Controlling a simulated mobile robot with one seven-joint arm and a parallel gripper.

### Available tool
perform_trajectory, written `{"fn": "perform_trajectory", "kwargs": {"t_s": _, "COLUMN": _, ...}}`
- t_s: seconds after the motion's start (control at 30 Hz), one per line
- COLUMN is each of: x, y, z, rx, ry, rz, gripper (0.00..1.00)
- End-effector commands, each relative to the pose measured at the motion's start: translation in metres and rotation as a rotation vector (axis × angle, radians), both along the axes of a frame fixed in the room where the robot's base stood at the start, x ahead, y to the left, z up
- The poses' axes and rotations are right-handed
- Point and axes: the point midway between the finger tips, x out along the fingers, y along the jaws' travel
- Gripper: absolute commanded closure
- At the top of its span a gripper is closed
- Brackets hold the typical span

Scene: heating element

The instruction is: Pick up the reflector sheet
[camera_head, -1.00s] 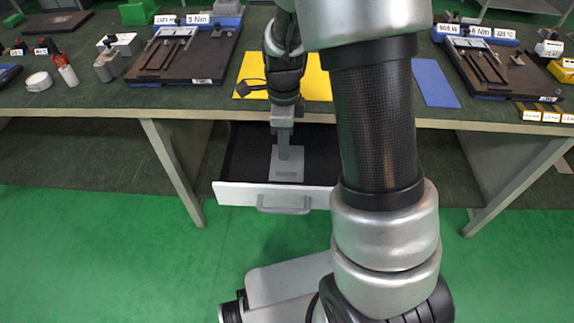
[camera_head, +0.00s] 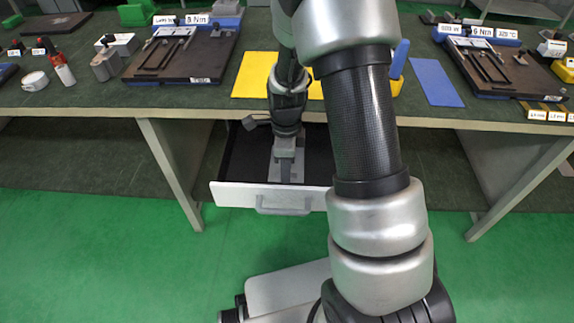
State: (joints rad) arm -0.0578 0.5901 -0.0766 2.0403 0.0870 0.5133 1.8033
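A grey flat sheet, which looks like the reflector sheet (camera_head: 274,172), lies in the open drawer (camera_head: 232,160) under the workbench. Part of it is hidden behind my gripper. My gripper (camera_head: 286,178) points down into the drawer, right over the sheet. Its fingers are small and seen from behind, so I cannot tell whether they are open or shut, or whether they touch the sheet.
The drawer's white front (camera_head: 240,195) with its grey handle (camera_head: 284,206) sticks out below the bench edge. On the bench (camera_head: 215,100) are a yellow mat (camera_head: 252,75), a blue mat (camera_head: 436,82) and two dark fixture boards (camera_head: 180,60), (camera_head: 505,65).

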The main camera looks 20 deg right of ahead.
Motion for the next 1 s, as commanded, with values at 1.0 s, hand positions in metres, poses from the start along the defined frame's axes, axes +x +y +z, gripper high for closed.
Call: {"fn": "perform_trajectory", "kwargs": {"t_s": 1.0, "x": 0.002, "y": 0.0, "z": 0.058, "rx": -0.001, "ry": -0.006, "rz": 0.001, "gripper": 1.0}}
